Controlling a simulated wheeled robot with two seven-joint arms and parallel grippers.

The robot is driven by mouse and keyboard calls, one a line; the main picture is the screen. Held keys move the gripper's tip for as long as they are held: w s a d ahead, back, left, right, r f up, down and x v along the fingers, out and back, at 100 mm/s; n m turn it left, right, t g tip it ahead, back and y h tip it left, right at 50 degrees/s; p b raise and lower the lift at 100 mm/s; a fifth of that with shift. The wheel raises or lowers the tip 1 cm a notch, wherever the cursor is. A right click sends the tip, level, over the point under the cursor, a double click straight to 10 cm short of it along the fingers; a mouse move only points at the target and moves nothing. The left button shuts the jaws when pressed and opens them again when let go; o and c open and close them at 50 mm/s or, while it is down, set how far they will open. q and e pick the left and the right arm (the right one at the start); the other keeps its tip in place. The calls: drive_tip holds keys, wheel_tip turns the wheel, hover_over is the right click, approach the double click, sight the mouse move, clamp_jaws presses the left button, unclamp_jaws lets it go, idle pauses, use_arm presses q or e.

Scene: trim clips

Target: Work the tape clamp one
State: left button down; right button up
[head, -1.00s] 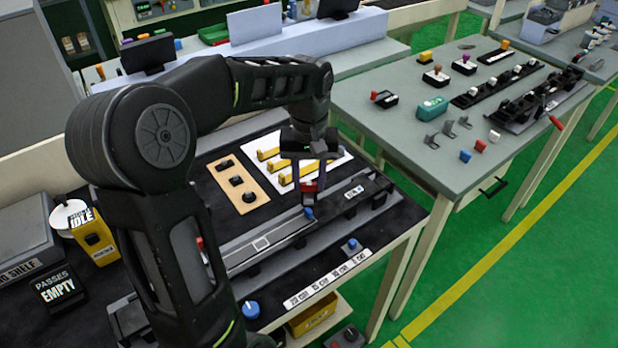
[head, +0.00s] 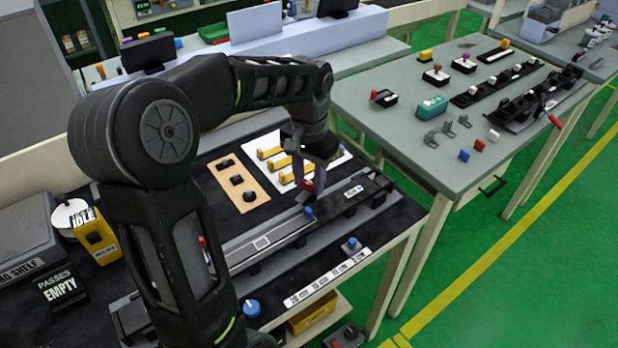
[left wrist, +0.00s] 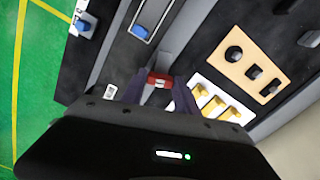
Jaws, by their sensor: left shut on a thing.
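My left gripper (head: 307,178) reaches down over the long grey rail (head: 275,240) on the near bench. Its fingers are shut on a small red handle, which looks like the tape clamp's lever; they partly hide it in the head view. The left wrist view shows the red handle (left wrist: 159,80) between the dark fingertips, with a light part just below it. A blue knob (head: 309,212) sits on the rail just in front of the gripper. My right gripper is not in view.
Yellow clips (head: 270,153) lie on a white board behind the gripper. A tan panel with black knobs (head: 237,181) is to its left. A label strip (head: 326,279) runs along the bench front. Another grey bench (head: 400,120) stands to the right.

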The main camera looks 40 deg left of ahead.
sight(309, 182)
use_arm(q)
drive_tip(key=c, duration=0.9)
unclamp_jaws()
drive_tip(key=shift+r, duration=0.1)
wheel_tip(309, 182, up, 8)
drive_tip(key=shift+f, duration=0.15)
